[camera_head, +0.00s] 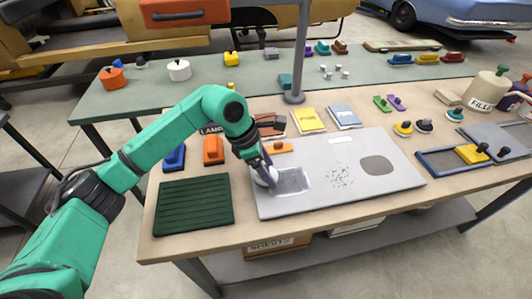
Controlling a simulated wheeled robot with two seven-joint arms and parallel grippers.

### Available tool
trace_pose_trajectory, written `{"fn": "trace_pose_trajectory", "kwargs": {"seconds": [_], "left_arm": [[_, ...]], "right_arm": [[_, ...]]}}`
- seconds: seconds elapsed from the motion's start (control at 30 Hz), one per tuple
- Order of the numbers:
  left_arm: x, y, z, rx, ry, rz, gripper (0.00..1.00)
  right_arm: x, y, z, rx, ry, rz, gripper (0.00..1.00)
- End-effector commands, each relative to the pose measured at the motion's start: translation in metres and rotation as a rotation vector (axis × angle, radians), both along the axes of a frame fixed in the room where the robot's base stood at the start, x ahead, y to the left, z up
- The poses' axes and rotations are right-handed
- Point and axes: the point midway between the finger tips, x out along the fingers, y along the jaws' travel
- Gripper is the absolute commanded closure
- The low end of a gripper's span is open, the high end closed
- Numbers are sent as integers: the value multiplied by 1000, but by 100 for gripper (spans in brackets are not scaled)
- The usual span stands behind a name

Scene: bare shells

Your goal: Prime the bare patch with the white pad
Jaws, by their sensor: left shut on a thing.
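A light grey panel (330,203) lies flat on the wooden table. Near its left end is a shiny squarish bare patch (294,181). My left gripper (266,168) is shut on a white pad (263,180) at the left edge of the bare patch. The pad is low over the panel, and I cannot tell whether it touches it. The gripper's fingers partly hide the pad. My right gripper is not in view.
The panel also bears dark speckles (341,176) and a grey oval (377,165). A dark green ribbed mat (194,205) lies to the left. An orange block (278,147) sits at the panel's back edge. A grey post (299,60) stands behind. A blue-rimmed tray (440,170) is right.

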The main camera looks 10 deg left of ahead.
Motion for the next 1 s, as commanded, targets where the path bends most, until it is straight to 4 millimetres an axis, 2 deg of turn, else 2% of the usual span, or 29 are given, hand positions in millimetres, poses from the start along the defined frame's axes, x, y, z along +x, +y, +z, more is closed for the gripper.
{"fn": "trace_pose_trajectory", "kwargs": {"seconds": [0.6,1.0], "left_arm": [[0,11,54,2,5,8,77],[0,11,56,1,5,8,77]], "right_arm": [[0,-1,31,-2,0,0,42],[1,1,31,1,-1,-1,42]]}}
